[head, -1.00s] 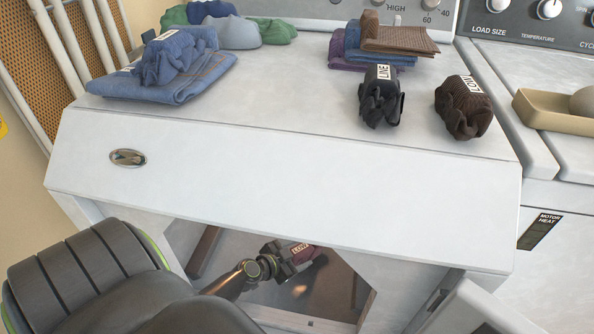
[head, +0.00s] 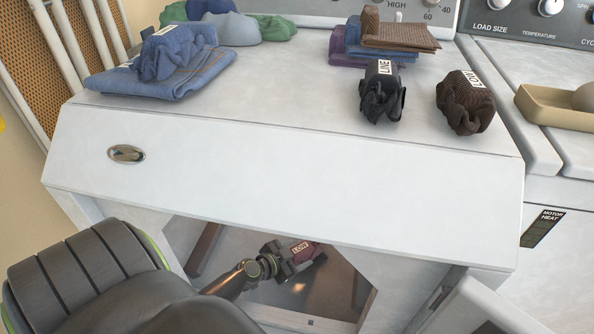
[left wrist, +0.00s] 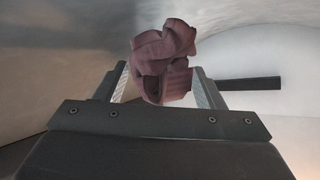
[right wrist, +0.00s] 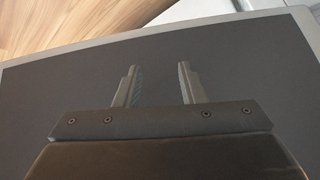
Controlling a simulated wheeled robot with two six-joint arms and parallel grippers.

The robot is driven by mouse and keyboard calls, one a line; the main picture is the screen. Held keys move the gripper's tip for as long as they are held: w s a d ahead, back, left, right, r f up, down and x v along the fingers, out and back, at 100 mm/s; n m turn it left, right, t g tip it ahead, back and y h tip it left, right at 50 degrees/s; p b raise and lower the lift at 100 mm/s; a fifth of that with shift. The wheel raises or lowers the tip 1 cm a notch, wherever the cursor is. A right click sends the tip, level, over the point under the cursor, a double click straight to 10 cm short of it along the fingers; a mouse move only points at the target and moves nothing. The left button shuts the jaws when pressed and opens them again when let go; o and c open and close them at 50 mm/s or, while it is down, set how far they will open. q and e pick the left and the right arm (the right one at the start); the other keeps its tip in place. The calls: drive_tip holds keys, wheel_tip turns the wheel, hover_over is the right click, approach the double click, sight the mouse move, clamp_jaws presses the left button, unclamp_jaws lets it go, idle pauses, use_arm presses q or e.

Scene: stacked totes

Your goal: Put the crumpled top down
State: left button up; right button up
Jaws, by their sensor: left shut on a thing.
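A crumpled maroon top (head: 318,253) with a white LOW tag is inside the dryer's opening in the head view. My left gripper (head: 288,264) reaches into the drum and is shut on it. In the left wrist view the top (left wrist: 165,58) is bunched between the two fingers of the left gripper (left wrist: 163,88) and rises above their tips. The pale drum wall is behind it. My right gripper (right wrist: 157,82) shows only in the right wrist view, with its fingers apart and nothing between them, over a dark grey surface.
On the dryer top (head: 285,85) lie a crumpled blue garment on a folded one (head: 165,88), a crumpled black garment (head: 380,100), a crumpled brown one (head: 465,108), a folded stack (head: 375,48) and a green pile (head: 272,28).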

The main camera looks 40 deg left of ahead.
drive_tip(key=shift+w+r+t, duration=0.3)
drive_tip(key=shift+w, duration=0.1)
use_arm(q)
drive_tip(key=o, duration=1.1)
drive_tip(key=shift+f, duration=0.1)
drive_tip(key=shift+r+p, duration=0.8)
drive_tip(key=shift+p, duration=0.1)
drive_tip(key=v, duration=0.7)
drive_tip(key=shift+s, duration=0.25)
use_arm(e)
drive_tip(key=s+f+g, duration=0.4)
drive_tip(key=s, duration=0.1)
drive_tip(key=shift+s+a, duration=0.25)
drive_tip(key=shift+a, duration=0.1)
